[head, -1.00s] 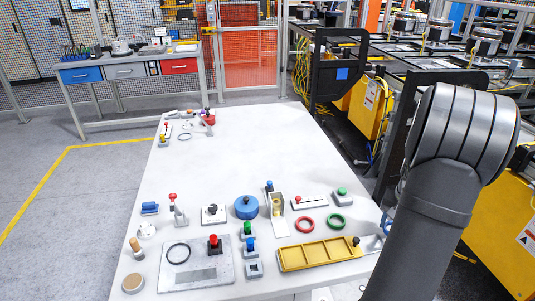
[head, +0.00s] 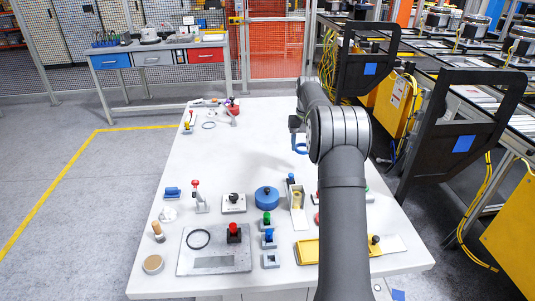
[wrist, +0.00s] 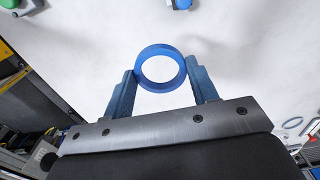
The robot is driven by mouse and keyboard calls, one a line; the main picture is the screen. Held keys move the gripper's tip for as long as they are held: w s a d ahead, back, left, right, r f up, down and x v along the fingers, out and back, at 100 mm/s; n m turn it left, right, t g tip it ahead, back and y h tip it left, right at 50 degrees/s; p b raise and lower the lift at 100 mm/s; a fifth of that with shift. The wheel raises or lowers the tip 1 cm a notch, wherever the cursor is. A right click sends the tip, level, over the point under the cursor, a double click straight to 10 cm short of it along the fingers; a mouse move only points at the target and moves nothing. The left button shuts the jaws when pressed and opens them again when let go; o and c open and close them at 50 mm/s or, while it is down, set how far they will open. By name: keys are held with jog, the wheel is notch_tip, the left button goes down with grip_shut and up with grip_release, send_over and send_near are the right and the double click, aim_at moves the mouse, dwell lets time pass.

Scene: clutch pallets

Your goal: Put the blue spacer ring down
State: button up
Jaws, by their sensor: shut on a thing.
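The blue spacer ring (wrist: 160,68) is held between the two blue fingers of my gripper (wrist: 162,78) in the wrist view. A fingertip presses each side of it, and its open hole faces the camera. In the head view the ring (head: 300,148) shows partly beside my arm, over the right side of the white table (head: 245,140). My gripper (head: 297,128) is mostly hidden there by my own arm. I cannot tell whether the ring touches the table.
Bare table lies left of the ring. Nearer stand a blue round lidded part (head: 267,198), a grey plate (head: 216,262) with a black ring (head: 198,239), and a yellow tray (head: 306,251). Small parts lie at the far left corner. Conveyor frames stand beyond the right edge.

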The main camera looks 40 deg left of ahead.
send_over(270, 166)
notch_tip(270, 166, down, 7)
jog(key=shift+w+a+r, duration=0.1)
jog(key=shift+r, duration=0.1)
jog(key=shift+a+f, duration=0.1)
jog(key=shift+f, duration=1.95)
jog(key=shift+f, duration=0.15)
jog(key=o, duration=1)
notch_tip(270, 166, up, 12)
jog(key=shift+f, duration=0.2)
jog(key=shift+o, duration=0.7)
jog(key=shift+r, duration=0.35)
